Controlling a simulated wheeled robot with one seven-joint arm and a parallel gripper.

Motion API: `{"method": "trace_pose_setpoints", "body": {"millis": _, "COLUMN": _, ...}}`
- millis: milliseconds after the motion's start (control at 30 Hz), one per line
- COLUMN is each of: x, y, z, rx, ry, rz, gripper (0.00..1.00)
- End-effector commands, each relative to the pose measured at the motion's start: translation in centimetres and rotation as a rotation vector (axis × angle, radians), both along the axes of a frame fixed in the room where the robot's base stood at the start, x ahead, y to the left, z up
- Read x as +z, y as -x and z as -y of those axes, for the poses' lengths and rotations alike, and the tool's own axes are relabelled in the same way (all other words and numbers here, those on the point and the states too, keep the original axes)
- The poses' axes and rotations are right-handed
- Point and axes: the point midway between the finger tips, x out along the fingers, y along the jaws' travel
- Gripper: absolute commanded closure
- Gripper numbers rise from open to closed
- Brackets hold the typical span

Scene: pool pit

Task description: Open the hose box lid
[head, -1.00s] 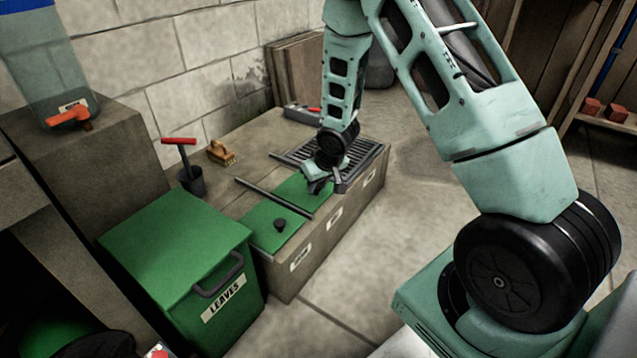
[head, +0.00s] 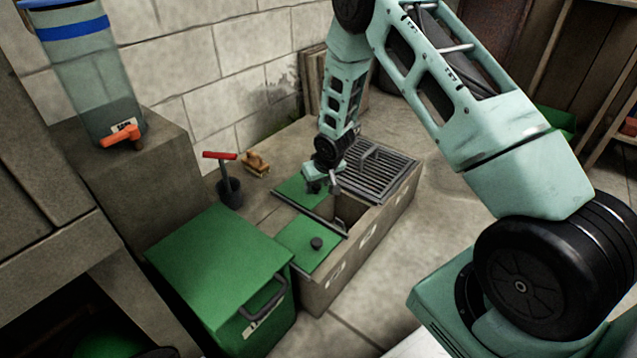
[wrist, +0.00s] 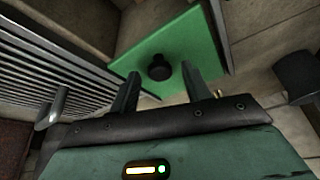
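A green lid (head: 296,190) with a black knob lies on the low stone bench, set back toward the wall, with a dark opening (head: 350,208) in front of it. I cannot read a label that names the hose box. My gripper (head: 318,187) is low over this lid. In the wrist view its two fingers stand apart on either side of the knob (wrist: 159,68), with a visible gap at the left finger, over the green lid (wrist: 203,45). A second green lid (head: 300,258) with its own knob (head: 316,243) sits nearer, closed.
A metal grate (head: 385,172) with a handle covers the bench's far end. A green bin (head: 215,265) stands close in front. Floor right of the bench is clear.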

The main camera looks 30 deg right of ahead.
Motion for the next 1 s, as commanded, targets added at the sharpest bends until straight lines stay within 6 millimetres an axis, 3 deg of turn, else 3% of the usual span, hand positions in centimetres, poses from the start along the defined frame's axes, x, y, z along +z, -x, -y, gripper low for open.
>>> {"method": "trace_pose_setpoints", "body": {"millis": 367, "x": 0.7, "y": 0.2, "z": 0.0, "rx": 0.000, "ry": 0.000, "rz": 0.000, "gripper": 0.52}}
{"method": "trace_pose_setpoints", "body": {"millis": 1000, "x": 13.3, "y": 5.3, "z": -0.3, "rx": -0.001, "ry": 0.000, "rz": 0.001, "gripper": 0.52}}
